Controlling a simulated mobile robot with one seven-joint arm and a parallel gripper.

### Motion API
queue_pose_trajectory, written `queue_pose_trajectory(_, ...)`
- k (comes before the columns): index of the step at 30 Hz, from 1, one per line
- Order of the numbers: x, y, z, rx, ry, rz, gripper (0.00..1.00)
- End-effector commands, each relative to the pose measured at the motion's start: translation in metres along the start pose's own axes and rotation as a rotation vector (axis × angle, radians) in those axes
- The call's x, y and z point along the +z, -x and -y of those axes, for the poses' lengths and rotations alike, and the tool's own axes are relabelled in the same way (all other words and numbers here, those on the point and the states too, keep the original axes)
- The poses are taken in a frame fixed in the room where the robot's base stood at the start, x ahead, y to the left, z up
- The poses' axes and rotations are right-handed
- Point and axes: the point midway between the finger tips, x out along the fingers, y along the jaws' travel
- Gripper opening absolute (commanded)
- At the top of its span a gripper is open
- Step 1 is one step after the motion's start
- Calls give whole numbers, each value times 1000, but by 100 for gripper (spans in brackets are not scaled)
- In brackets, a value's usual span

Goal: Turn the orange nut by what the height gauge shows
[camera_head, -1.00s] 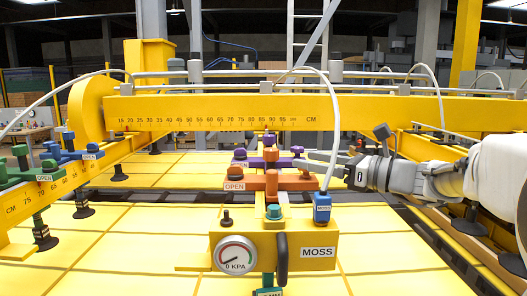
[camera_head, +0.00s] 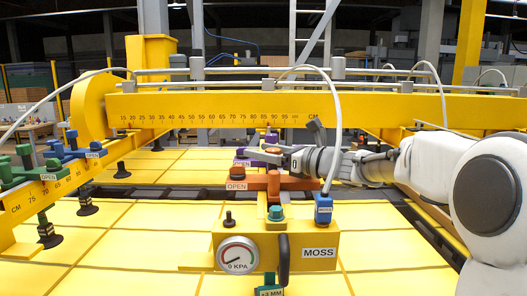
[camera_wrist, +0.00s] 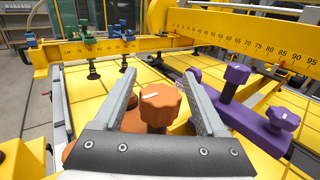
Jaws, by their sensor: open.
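The orange nut (camera_wrist: 160,106), a lobed knob with a white mark on top, stands upright between my gripper's two fingers in the wrist view. My gripper (camera_wrist: 160,76) is open, with a visible gap at the nut's sides. In the head view the nut (camera_head: 272,152) is partly covered by my gripper (camera_head: 280,154), which reaches in from the right above the orange crossbar (camera_head: 292,182). A small tag (camera_head: 269,291) at the bottom edge, seemingly the height gauge's readout, appears to read +3 MM and is cut off. The round dial (camera_head: 237,255) reads near 0 KPA.
A purple clamp (camera_wrist: 236,98) with knobs stands right beside my right finger. Green (camera_head: 25,168) and blue (camera_head: 75,150) fittings sit on the left rail. The yellow MOSS block (camera_head: 320,240) stands in front, with a hose rising from its blue fitting (camera_head: 323,209).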

Motion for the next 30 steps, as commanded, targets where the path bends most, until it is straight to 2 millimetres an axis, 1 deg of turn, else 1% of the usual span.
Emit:
queue_pose_trajectory(2,0,0,0,0,0,0,74)
queue_pose_trajectory(5,0,0,0,0,0,0,58)
queue_pose_trajectory(6,0,0,0,0,0,0,51)
queue_pose_trajectory(8,0,0,0,0,0,0,40)
queue_pose_trajectory(12,0,0,0,0,0,0,15)
queue_pose_trajectory(14,0,0,0,0,0,0,4)
queue_pose_trajectory(15,0,0,0,0,0,0,0)
queue_pose_trajectory(20,1,0,0,10,-1,-1,0)
queue_pose_trajectory(24,4,0,-1,68,-1,0,0)
queue_pose_trajectory(30,2,0,-3,133,-1,0,0)
